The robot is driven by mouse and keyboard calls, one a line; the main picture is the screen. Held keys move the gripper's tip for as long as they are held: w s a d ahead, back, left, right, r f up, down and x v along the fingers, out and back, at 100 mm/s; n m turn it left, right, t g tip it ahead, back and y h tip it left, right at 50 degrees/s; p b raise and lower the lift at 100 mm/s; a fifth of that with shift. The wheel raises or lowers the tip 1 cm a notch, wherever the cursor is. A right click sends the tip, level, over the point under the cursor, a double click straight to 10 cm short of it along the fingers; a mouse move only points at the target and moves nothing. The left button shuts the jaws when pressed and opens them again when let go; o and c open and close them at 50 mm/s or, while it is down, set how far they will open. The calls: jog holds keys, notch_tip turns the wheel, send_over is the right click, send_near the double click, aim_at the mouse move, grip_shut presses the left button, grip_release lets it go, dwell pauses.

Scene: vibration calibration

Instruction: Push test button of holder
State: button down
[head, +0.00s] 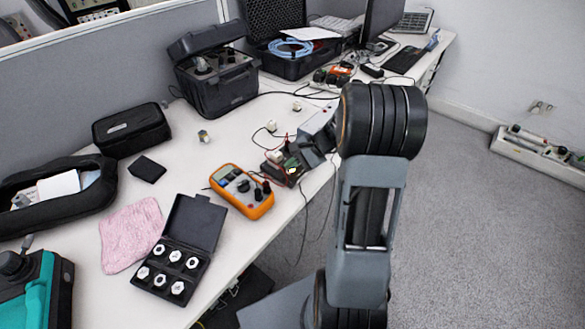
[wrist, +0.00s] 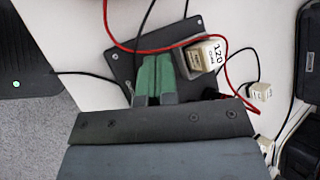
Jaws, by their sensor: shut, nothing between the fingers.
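The holder is a dark plate with a block on it, in the wrist view (wrist: 122,66) and near the table's right edge in the head view (head: 277,173). A pale block marked "120" (wrist: 204,56) sits in its raised part. My gripper (wrist: 156,62) has its two green-tipped fingers shut side by side with nothing between them. The fingers lie over the plate, left of the pale block. In the head view my gripper (head: 292,162) is at the holder. Whether the fingertips touch it I cannot tell. I cannot make out the test button; the fingers may cover it.
A red wire (wrist: 133,48) and black cables cross the holder area. A small white block (wrist: 260,91) lies to the right. An orange multimeter (head: 242,191) is close by at the left. An open black case of white pieces (head: 182,262) lies nearer.

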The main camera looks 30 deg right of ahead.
aim_at(292, 171)
jog(key=shift+r, duration=0.4)
notch_tip(292, 171, up, 6)
jog(key=p, duration=0.5)
dwell(0.6)
